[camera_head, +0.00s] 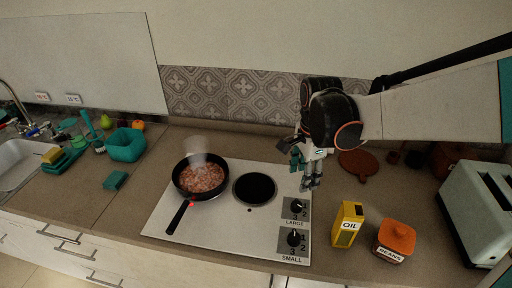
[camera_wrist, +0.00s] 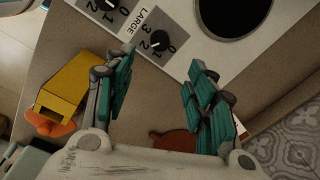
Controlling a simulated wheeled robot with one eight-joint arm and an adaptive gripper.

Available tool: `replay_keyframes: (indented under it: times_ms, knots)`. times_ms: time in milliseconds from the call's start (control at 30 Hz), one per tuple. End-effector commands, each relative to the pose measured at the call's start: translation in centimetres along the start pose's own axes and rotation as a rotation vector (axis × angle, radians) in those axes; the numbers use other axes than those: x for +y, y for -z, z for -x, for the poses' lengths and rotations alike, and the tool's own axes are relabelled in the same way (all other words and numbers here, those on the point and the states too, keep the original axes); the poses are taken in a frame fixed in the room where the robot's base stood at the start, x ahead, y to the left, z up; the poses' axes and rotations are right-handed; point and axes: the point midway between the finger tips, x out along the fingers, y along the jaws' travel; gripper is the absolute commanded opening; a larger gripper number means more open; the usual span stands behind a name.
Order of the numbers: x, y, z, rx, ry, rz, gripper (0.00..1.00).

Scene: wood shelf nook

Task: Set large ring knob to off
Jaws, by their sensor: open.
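The large ring knob (camera_head: 297,205) is a black dial on a grey panel labelled LARGE, at the right side of the white cooktop (camera_head: 225,230). It also shows in the wrist view (camera_wrist: 159,38), with numbers around it; I cannot clearly tell its setting. The small ring knob (camera_head: 294,238) sits on its own panel just in front, labelled SMALL. My gripper (camera_head: 311,184) is open and empty, pointing down just behind and to the right of the large knob. In the wrist view its teal-padded fingers (camera_wrist: 162,65) stand apart, with the large knob seen between and beyond their tips.
A black pan (camera_head: 187,187) of steaming food stands on the left burner; the right burner (camera_head: 254,188) is bare. A yellow oil box (camera_head: 347,224) and an orange beans jar (camera_head: 396,238) stand right of the knobs. A toaster (camera_head: 480,205) is at far right.

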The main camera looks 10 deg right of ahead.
Motion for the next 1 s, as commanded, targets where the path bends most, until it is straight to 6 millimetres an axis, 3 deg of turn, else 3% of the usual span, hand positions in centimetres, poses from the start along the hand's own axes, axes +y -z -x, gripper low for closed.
replay_keyframes:
  times_ms: [167, 600, 800, 1000]
  knots:
    - [-0.1, 0.0, -2.2, 0.000, 0.000, 0.000, 0.51]
    - [-0.1, 0.0, -10.7, 0.000, 0.001, 0.002, 0.51]
    - [0.0, 0.0, -12.9, 0.000, 0.001, 0.002, 0.51]
    - [0.0, 0.0, -13.6, 0.000, 0.001, 0.002, 0.51]
